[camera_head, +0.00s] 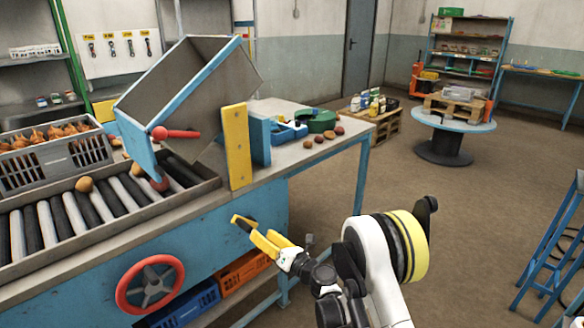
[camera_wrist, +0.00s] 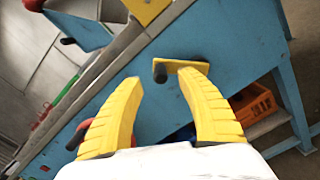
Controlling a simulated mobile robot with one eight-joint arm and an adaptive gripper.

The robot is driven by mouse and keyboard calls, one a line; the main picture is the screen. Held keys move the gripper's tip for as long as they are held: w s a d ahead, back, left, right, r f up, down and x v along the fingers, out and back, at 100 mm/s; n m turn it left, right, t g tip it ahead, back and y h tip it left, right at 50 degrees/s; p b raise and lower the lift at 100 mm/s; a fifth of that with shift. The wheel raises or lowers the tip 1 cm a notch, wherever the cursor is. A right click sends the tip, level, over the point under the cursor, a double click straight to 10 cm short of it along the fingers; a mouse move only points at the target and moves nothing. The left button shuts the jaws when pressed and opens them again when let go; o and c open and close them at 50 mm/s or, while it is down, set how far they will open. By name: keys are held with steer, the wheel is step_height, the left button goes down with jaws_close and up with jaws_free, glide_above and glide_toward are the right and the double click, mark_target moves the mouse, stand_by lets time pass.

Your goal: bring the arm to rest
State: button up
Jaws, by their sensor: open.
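My gripper (camera_head: 262,236) is in front of the blue side of the bench, below the worktop, at the lower middle of the head view. Its yellow fingers also show in the wrist view (camera_wrist: 162,86), apart from each other with nothing between them. A yellow plate with a dark knob (camera_wrist: 188,66) sits against the blue panel just beyond the fingertips in the wrist view. The same plate appears beside the fingers in the head view (camera_head: 242,219). Whether a finger touches it, I cannot tell. My arm reaches in from the lower right.
The blue bench (camera_head: 215,240) bears a roller track (camera_head: 60,222), a tilted hopper (camera_head: 185,75) and a grey crate (camera_head: 60,160). A red handwheel (camera_head: 150,284) juts from its front. Floor between is mostly clear.

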steer(key=w+d+r+m+t+h, duration=0.2)
steer(key=d+r+m+t+h, duration=0.15)
steer(key=d+r+m, duration=0.6)
steer(key=w+d+r+m+t+h, duration=0.2)
steer(key=d+r+m+h, duration=0.4)
steer(key=r, duration=0.7)
steer(key=s+d+r+m+h, duration=0.35)
steer(key=d+m, duration=0.25)
steer(key=d, duration=0.3)
steer(key=s+d+m+g+h, duration=0.1)
steer(key=s+d+m+g, duration=0.1)
steer(key=s+d+m, duration=0.45)
steer(key=s+d+m+g+h, duration=0.2)
steer(key=s+d+m+g, duration=0.15)
steer(key=s, duration=0.65)
steer(key=s+f+m+g+y, duration=0.1)
steer(key=s+f+m, duration=0.3)
steer(key=s, duration=0.6)
steer(key=s+a+f+m+g+y, duration=0.1)
steer(key=s+f+m+g, duration=0.3)
steer(key=s, duration=0.7)
step_height(320, 180, down, 2)
steer(key=shift+s+f, duration=0.1)
steer(key=shift+s, duration=0.05)
